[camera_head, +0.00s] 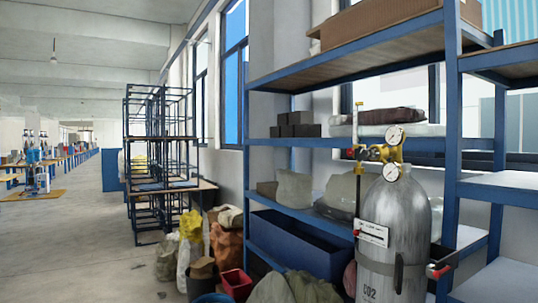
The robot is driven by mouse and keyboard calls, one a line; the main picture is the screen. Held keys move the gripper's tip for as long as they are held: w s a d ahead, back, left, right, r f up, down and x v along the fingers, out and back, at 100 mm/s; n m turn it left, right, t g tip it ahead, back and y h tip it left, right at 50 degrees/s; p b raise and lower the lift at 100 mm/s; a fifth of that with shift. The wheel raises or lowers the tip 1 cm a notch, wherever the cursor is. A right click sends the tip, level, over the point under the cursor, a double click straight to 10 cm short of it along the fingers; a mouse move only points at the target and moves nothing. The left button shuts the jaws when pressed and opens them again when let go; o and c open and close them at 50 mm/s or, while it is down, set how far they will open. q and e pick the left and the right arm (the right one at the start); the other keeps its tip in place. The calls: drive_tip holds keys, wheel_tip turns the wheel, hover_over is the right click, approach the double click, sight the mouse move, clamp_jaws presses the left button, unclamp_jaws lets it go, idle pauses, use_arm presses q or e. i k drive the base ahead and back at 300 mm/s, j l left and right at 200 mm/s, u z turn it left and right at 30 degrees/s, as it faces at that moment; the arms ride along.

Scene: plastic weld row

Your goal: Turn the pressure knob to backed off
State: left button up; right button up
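A grey metal CO2 cylinder (392,225) stands upright at the right, in front of the blue shelving. A yellow brass regulator (380,153) sits on its top with two round white gauges, an upper gauge (394,136) and a lower gauge (391,173). A small dark and yellow part on the regulator's left side may be the pressure knob, but it is too small to tell its setting. A thin upright tube (358,185) stands left of the regulator. Neither of my grippers is in view.
Blue shelving (449,120) with boxes and bags stands behind the cylinder. Sacks and a red bin (237,283) lie on the floor left of it. A dark rack (160,150) stands further back. The concrete floor (85,240) at the left is largely clear.

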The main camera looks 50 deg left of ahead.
sight(361, 154)
drive_tip(key=u, duration=1.1)
